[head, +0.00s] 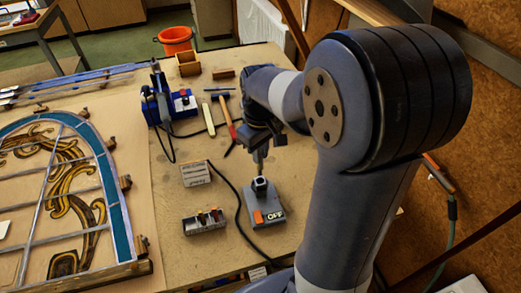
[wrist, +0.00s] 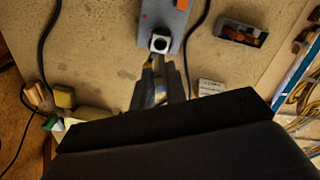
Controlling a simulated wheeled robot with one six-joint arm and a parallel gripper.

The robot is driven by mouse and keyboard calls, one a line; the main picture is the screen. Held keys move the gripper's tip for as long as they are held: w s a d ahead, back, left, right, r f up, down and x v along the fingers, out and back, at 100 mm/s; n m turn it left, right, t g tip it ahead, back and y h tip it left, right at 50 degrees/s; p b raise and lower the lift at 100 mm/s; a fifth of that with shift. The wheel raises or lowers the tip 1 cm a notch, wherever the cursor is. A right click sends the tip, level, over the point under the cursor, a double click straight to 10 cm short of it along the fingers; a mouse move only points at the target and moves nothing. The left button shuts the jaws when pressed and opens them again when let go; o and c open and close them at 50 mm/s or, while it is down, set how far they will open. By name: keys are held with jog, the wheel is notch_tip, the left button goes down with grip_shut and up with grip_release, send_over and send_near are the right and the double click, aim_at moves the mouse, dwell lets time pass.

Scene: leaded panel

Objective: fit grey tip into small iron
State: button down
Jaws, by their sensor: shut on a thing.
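A grey base marked OFF, with an orange switch, stands on the bench and carries the small iron (head: 260,185), whose pale square top has a dark round opening. The iron also shows in the wrist view (wrist: 160,44), just beyond the fingertips. My gripper (head: 258,165) points down above the iron, and in the wrist view its fingers (wrist: 155,72) are close together. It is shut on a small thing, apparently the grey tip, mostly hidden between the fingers. I cannot tell whether the tip touches the opening.
A block holding several small pieces (head: 205,222) and a pale labelled box (head: 196,173) stand left of the iron. A black cable runs between them and the base. The leaded panel (head: 60,200) lies at the left; a blue station (head: 165,105) and tools lie farther back.

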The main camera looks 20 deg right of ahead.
aim_at(261, 169)
jog(key=shift+f+b, duration=1.55)
jog(key=shift+f, duration=0.85)
jog(key=shift+f+b, duration=1.25)
jog(key=shift+f, duration=0.65)
jog(key=c, duration=1.3)
grip_release()
jog(key=shift+c, duration=0.2)
notch_tip(261, 169, up, 11)
jog(key=shift+f+b, duration=0.1)
jog(key=shift+b, duration=0.2)
notch_tip(261, 169, down, 11)
jog(key=shift+r+p, duration=0.2)
jog(key=shift+p, duration=0.3)
jog(key=shift+r, duration=0.35)
